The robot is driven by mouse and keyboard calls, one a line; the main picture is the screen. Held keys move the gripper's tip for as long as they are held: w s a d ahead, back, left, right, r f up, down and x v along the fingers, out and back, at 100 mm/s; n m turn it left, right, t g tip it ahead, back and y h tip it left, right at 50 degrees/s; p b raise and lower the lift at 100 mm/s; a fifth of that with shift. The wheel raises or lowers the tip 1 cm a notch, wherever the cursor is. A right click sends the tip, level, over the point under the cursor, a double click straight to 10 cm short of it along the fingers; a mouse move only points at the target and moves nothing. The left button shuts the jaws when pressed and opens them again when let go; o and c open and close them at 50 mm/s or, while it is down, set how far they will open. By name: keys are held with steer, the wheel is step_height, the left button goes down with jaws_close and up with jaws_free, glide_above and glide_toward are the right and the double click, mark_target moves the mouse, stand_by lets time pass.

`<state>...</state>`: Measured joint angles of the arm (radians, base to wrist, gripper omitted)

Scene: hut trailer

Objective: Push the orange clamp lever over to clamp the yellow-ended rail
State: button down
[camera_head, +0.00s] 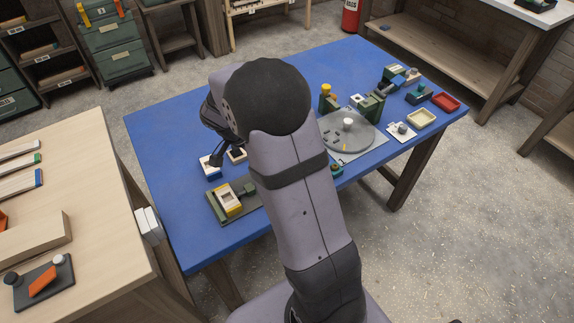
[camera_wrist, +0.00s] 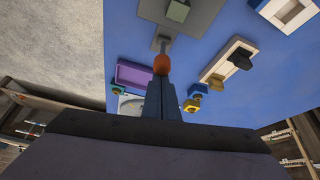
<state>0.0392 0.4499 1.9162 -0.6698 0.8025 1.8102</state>
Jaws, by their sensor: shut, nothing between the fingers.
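In the wrist view, an orange knob (camera_wrist: 161,64) tops a thin grey lever rising from a small grey base on the blue table. My gripper (camera_wrist: 161,84) is shut and empty, its fingertips right at the knob; I cannot tell whether they touch. In the head view, my gripper (camera_head: 216,160) is low over the left part of the table. The orange knob does not show there, probably hidden behind my arm. A small yellow-ended piece (camera_wrist: 191,105) shows right of the fingers in the wrist view; I cannot tell whether it is the rail.
A grey turntable (camera_head: 350,138) and several small fixtures stand on the right of the blue table (camera_head: 170,135). A green fixture with a yellow block (camera_head: 229,201) lies near its front left. A black plate with an orange bar (camera_head: 42,281) is on the wooden bench.

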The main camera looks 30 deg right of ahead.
steer(key=a+h+b, duration=0.1)
steer(key=a+b, duration=0.1)
steer(key=b, duration=0.3)
steer(key=a+f+h+b, duration=0.1)
steer(key=a+h+b, duration=0.1)
steer(key=b, duration=0.3)
steer(key=shift+a, duration=0.25)
steer(key=shift+d, duration=0.1)
steer(key=d+r, duration=0.2)
steer(key=d, duration=0.1)
steer(key=shift+w+d+r, duration=0.1)
steer(key=shift+w+d, duration=0.15)
steer(key=shift+w, duration=0.15)
steer(key=v, duration=1)
steer(key=shift+a+f+b, duration=0.3)
steer(key=shift+b, duration=0.15)
